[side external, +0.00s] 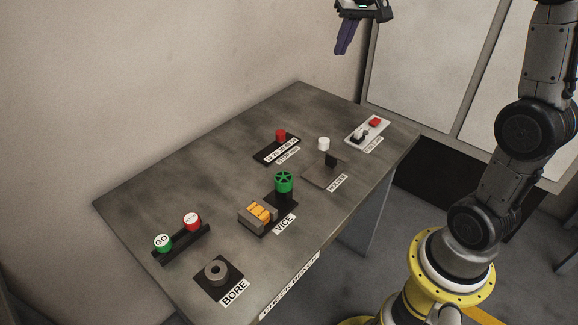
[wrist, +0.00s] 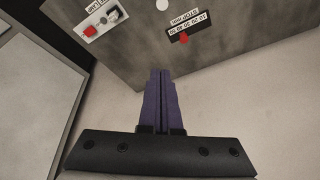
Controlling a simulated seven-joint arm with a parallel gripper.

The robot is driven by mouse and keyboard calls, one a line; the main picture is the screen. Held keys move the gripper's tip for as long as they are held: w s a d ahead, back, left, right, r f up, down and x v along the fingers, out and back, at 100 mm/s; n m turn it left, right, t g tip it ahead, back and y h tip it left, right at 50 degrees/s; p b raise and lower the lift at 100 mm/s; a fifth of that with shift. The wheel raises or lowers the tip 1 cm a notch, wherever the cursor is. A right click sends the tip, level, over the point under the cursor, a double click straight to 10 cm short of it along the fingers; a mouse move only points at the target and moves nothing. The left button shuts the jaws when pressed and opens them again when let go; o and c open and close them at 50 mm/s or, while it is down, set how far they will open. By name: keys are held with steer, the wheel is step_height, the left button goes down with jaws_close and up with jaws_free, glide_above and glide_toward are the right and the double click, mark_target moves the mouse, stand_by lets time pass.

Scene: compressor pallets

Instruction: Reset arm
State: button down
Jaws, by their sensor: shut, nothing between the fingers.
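My gripper (side external: 345,38) hangs high above the far end of the grey bench, at the top of the side external view, clear of everything on it. Its purple fingers point down. In the wrist view my gripper (wrist: 160,72) has its two fingers pressed together with nothing between them. The upper part of the hand is cut off by the top edge of the side external view.
The bench (side external: 175,185) carries a green GO (side external: 162,243) and a red button (side external: 193,222), a BORE block (side external: 217,273), a VICE with a green knob (side external: 284,181), a red-topped stop rod (side external: 281,136), a holder (side external: 325,174) and a switch panel (side external: 368,132). A wall stands behind.

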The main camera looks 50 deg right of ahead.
steer(key=s+a+r+n+t+y, duration=0.15)
steer(key=s+a+n, duration=0.25)
steer(key=s+a, duration=1)
steer(key=s+a+f+n, duration=0.1)
steer(key=s+f+n, duration=0.1)
steer(key=s+f, duration=0.6)
steer(key=shift+s+f+n, duration=0.2)
steer(key=shift+s+n, duration=0.2)
steer(key=shift+s, duration=0.45)
